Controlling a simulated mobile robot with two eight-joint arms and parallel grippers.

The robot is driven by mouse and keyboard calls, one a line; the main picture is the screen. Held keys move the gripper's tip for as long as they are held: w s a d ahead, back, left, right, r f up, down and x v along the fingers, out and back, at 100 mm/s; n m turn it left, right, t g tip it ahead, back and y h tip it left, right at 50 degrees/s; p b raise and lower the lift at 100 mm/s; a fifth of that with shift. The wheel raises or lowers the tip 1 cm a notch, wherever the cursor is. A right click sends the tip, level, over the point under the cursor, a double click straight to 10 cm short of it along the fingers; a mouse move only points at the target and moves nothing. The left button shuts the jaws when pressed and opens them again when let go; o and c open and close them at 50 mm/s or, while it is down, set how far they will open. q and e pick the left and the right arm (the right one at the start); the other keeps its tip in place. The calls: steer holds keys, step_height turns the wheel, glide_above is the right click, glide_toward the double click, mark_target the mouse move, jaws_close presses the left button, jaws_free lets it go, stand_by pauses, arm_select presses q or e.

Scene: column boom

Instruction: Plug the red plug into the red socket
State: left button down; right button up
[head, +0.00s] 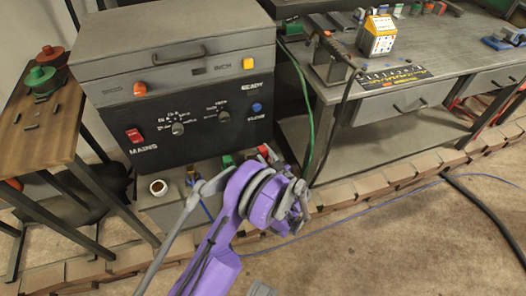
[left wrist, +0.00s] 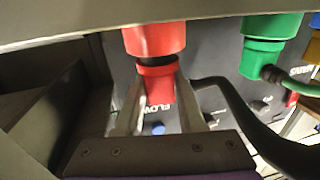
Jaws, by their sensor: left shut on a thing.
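My left gripper (left wrist: 156,100) is shut on the red plug (left wrist: 160,88), with a finger on each side of it. In the left wrist view the red socket (left wrist: 154,38) is directly above the plug, and the two look in line and very close. I cannot tell how far the plug is inside the socket. A black cable (left wrist: 235,100) runs from behind the fingers to the lower right. In the head view the gripper (head: 270,158) is below the front of the grey machine, and red shows beside its fingers. My right gripper is not in view.
A green socket (left wrist: 270,25) with a green plug (left wrist: 258,60) and cable is right of the red one. The grey machine's panel (head: 195,112) stands behind. A workbench (head: 440,60) is at right, a wooden table (head: 40,130) at left. The floor in front is open.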

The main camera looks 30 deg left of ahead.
arm_select(q)
steer(key=shift+f, duration=0.35)
steer(key=c, duration=0.8)
jaws_free()
steer(key=shift+b+v, duration=0.75)
steer(key=shift+v, duration=4.75)
